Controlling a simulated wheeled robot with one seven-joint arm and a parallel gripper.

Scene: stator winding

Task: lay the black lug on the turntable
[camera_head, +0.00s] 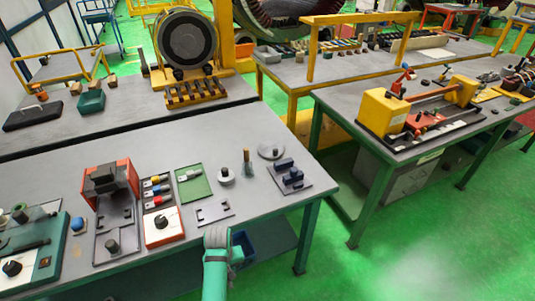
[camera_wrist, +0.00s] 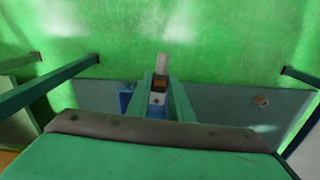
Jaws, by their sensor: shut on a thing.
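My gripper (camera_wrist: 163,88) shows in the wrist view with its two green fingers shut on a small lug (camera_wrist: 161,64). The lug has a pale metal tongue pointing up in the picture and a dark body with a brownish patch; I take it for the black lug. Below it in that view are the green floor and a shelf, with no turntable. In the head view my arm reaches in at the table's front edge, and the fingertips and lug cannot be made out. A round grey disc (camera_head: 263,154), likely the turntable, lies on the table to the upper right of my arm.
A rack (camera_head: 152,206) holds yellow, red and blue lugs. Beside it are a green tray (camera_head: 200,190), a round base with a post (camera_head: 225,181) and a plate with dark blue blocks (camera_head: 307,188). A blue bin (camera_head: 243,243) is on the lower shelf.

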